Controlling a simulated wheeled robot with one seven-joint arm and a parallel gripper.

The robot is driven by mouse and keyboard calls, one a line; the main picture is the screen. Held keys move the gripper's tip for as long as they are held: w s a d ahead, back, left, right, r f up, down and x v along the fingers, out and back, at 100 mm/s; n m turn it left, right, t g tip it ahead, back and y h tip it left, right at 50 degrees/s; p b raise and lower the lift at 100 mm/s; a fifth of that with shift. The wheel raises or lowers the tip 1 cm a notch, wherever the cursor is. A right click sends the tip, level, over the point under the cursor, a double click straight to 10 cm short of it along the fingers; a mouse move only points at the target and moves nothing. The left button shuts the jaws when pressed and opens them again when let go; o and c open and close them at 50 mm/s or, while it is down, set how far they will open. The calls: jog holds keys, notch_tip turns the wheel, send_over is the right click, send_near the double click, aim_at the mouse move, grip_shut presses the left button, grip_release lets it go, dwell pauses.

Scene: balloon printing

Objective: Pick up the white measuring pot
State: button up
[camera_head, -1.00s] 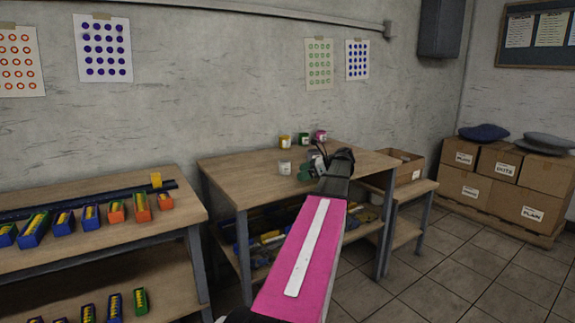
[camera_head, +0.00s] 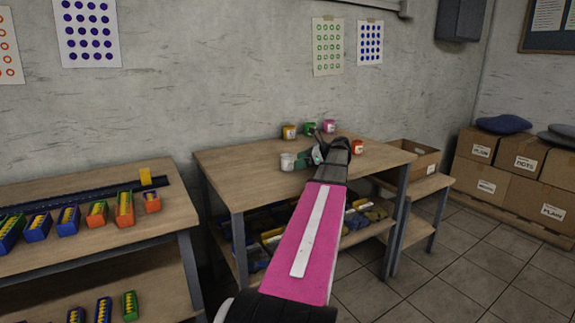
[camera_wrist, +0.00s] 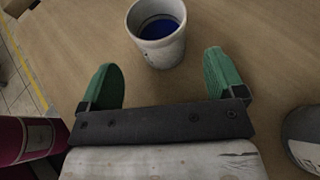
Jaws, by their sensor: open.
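The white measuring pot (camera_head: 287,161) stands upright on the wooden table, left of my gripper in the head view. In the wrist view the pot (camera_wrist: 158,32) is at the top middle, with blue inside it. My gripper (camera_wrist: 164,72) is open, its two green fingers pointing toward the pot. The pot lies just beyond the fingertips, roughly centred between them, and nothing is held. In the head view my gripper (camera_head: 312,156) is partly hidden by my own arm.
Yellow (camera_head: 289,132), green (camera_head: 310,128) and pink (camera_head: 329,126) pots stand at the table's back. A red pot (camera_head: 358,147) stands right of my wrist. The table (camera_head: 235,170) is bare left of the white pot. A bench of coloured bins (camera_head: 68,219) stands left.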

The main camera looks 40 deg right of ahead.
aim_at(290, 164)
jog(key=x, duration=0.5)
jog(key=c, duration=1.1)
